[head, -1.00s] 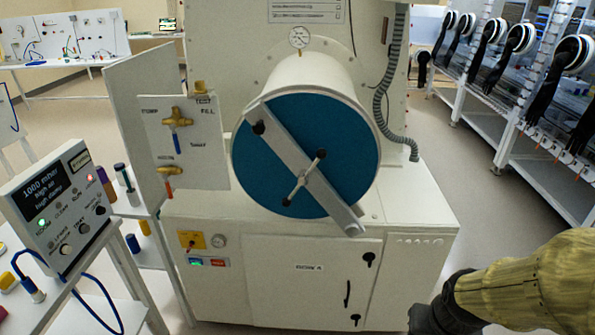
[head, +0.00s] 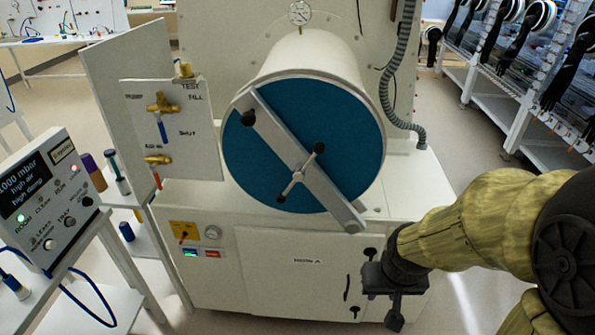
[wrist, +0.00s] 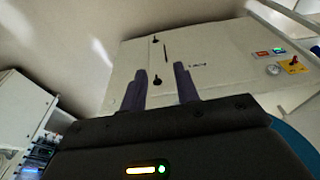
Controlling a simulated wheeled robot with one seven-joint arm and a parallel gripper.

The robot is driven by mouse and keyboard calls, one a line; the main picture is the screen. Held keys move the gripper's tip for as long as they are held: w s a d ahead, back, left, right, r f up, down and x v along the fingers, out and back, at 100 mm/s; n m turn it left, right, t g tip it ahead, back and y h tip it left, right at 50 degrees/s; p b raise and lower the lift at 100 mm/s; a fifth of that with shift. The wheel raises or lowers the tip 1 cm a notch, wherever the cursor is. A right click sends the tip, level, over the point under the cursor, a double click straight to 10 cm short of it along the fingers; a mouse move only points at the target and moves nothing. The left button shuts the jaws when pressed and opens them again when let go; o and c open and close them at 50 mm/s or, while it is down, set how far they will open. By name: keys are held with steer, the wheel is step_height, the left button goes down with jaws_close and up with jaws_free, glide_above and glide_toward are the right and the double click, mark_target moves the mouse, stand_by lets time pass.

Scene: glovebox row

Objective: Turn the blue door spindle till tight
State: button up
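The round blue door (head: 255,165) closes the end of a white cylinder in the head view. A grey bar (head: 272,136) crosses it diagonally from upper left to lower right. The spindle (head: 299,176) sits at the middle of the bar, a metal cross-handle with dark knobs, tilted from upper right to lower left. My gripper (head: 386,308) is below and right of the door, in front of the white cabinet and apart from the spindle. In the wrist view my gripper's two fingers (wrist: 160,72) stand apart with nothing between them.
A valve panel (head: 172,125) stands left of the door. A control box (head: 45,205) is at the far left. The white cabinet (head: 285,265) is under the cylinder. A grey hose (head: 400,90) hangs at right. Floor shows between the cabinet and the glovebox row (head: 530,85).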

steer(key=w+a+m+t+y+b, duration=0.1)
steer(key=w+a+t+y+b, duration=0.1)
steer(key=w+a+t+b, duration=0.6)
steer(key=w+a+r+m+t+y+b, duration=0.1)
steer(key=a+r+m+t+b, duration=0.1)
steer(key=a+r+t+b, duration=0.4)
step_height(320, 180, up, 3)
steer(key=shift+w+a+r+m+t+b, duration=0.1)
steer(key=shift+w+a+m+t+b, duration=0.2)
steer(key=shift+t+b, duration=0.2)
steer(key=shift+w, duration=0.1)
steer(key=w+p, duration=0.2)
steer(key=p, duration=0.2)
steer(key=w+a+p, duration=0.1)
steer(key=w+p, duration=0.2)
steer(key=p, duration=0.2)
steer(key=shift+w+r, duration=0.1)
steer(key=shift+r, duration=0.05)
